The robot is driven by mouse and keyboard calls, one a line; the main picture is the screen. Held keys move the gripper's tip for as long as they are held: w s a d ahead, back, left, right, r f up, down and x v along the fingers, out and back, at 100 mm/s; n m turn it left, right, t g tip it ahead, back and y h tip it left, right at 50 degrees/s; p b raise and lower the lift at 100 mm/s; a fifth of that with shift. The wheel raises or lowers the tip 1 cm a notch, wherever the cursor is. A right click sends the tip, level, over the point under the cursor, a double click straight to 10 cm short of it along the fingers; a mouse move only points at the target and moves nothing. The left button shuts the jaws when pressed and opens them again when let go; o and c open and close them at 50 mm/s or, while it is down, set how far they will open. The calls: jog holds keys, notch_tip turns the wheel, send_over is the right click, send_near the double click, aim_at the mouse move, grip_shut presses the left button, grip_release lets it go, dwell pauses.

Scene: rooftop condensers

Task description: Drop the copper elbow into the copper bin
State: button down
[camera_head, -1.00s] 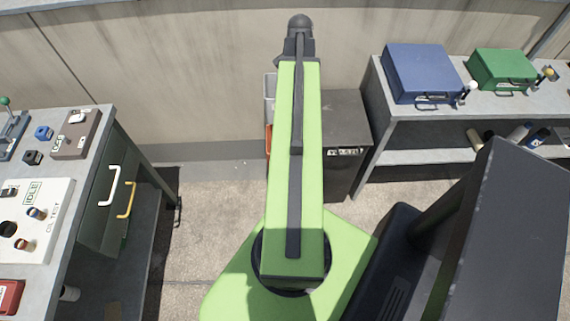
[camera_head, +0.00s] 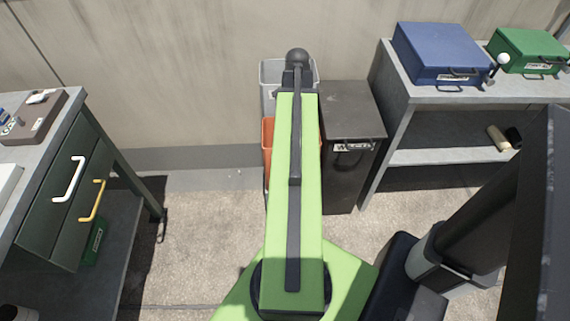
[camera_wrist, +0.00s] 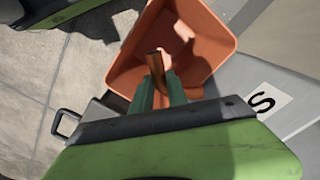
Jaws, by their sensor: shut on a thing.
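The copper elbow (camera_wrist: 154,64) is a short brown-copper piece held upright-looking between the green fingers of my gripper (camera_wrist: 158,84), which is shut on it. Its lower part is hidden by the fingers. The copper bin (camera_wrist: 205,75) is an open orange bin behind the elbow in the wrist view, with a shadow across its inside. The elbow and fingertips appear over its opening; their height above it is hard to tell. In the head view the copper bin (camera_head: 267,135) is partly hidden by my arm, and my gripper is out of sight there.
A grey bin (camera_head: 268,78) stands behind the copper bin, and a dark lidded bin (camera_head: 352,112) stands to its right. A shelf bench (camera_head: 440,98) with blue and green boxes is at right. A drawer bench (camera_head: 72,178) is at left. The floor between (camera_head: 205,220) is clear.

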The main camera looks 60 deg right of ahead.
notch_tip(320, 180, down, 3)
jog(key=shift+f+b, duration=0.15)
jog(key=shift+b, duration=0.9)
jog(key=c, duration=1.2)
grip_release()
jog(key=shift+c, duration=0.2)
notch_tip(320, 180, up, 18)
jog(key=p, duration=1.7)
jog(key=shift+f+p, duration=0.2)
jog(key=shift+p, duration=0.1)
